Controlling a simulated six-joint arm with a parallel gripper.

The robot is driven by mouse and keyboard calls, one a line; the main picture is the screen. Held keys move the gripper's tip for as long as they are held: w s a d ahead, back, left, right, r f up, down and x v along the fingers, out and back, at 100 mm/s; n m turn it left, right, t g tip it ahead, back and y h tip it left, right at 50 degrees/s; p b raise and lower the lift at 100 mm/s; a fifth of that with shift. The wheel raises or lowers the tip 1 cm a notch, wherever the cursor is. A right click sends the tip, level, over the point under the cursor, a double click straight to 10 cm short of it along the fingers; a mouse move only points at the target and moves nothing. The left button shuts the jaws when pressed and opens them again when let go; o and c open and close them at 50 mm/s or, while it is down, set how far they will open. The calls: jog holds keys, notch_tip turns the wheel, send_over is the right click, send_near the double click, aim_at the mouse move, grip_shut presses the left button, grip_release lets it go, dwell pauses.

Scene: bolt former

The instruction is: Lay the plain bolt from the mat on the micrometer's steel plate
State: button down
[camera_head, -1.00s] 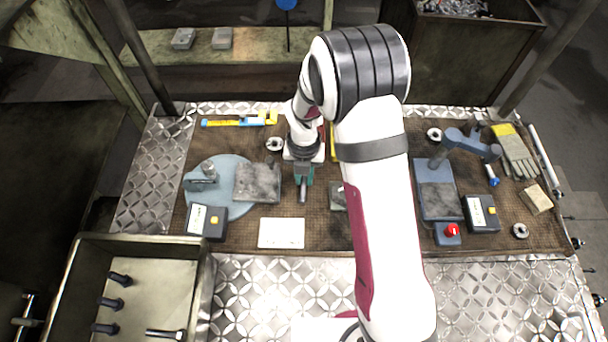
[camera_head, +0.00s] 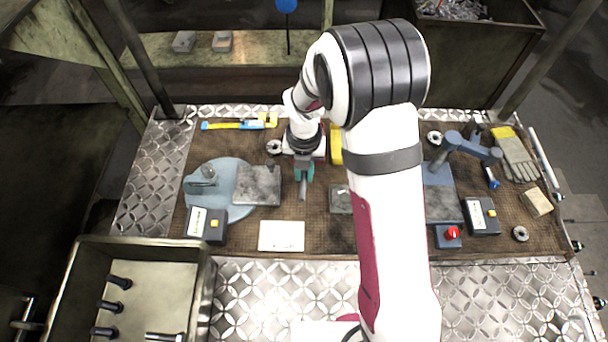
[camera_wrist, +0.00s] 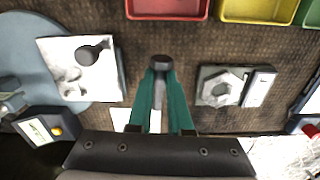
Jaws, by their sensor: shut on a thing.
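My gripper (camera_head: 304,176) is shut on a bolt (camera_head: 303,190) and holds it over the brown mat (camera_head: 225,140). In the wrist view the bolt's dark head (camera_wrist: 160,62) shows at the tips of the green fingers (camera_wrist: 160,88). A square grey steel plate (camera_head: 257,186) lies to the left of the gripper on a round blue base with a small grey instrument (camera_head: 202,179). The plate also shows in the wrist view (camera_wrist: 75,85), with a dark round patch on it, perhaps a reflection. I cannot tell for certain that this is the micrometer.
A small block with a hexagonal shape (camera_wrist: 222,88) lies right of the gripper. A white card (camera_head: 281,236) and a box with a yellow button (camera_head: 207,223) are in front. Coloured bins (camera_wrist: 167,8) stand behind. A blue-framed stand (camera_head: 440,190) is at right.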

jog(key=shift+r, duration=0.15)
jog(key=shift+a+r+m, duration=0.1)
jog(key=shift+a+m, duration=0.25)
jog(key=shift+m, duration=0.15)
jog(key=a+r+m, duration=0.1)
jog(key=a+m, duration=0.1)
jog(key=m, duration=0.3)
jog(key=s+a+r+m, duration=0.1)
jog(key=a+r+m, duration=0.1)
jog(key=m, duration=0.3)
jog(key=s+a+r+m, duration=0.1)
jog(key=a+m, duration=0.3)
jog(key=shift+s+a+r+m+y, duration=0.15)
jog(key=shift+s+r+m+y, duration=0.05)
jog(key=shift+m+y, duration=0.2)
jog(key=shift+s+a+m, duration=0.1)
jog(key=shift+a+m, duration=0.15)
jog(key=shift+m, duration=0.25)
send_over(263, 191)
jog(key=shift+f, duration=2.1)
jog(key=shift+f, duration=0.8)
jog(key=c, duration=0.8)
grip_release()
jog(key=shift+o, duration=0.2)
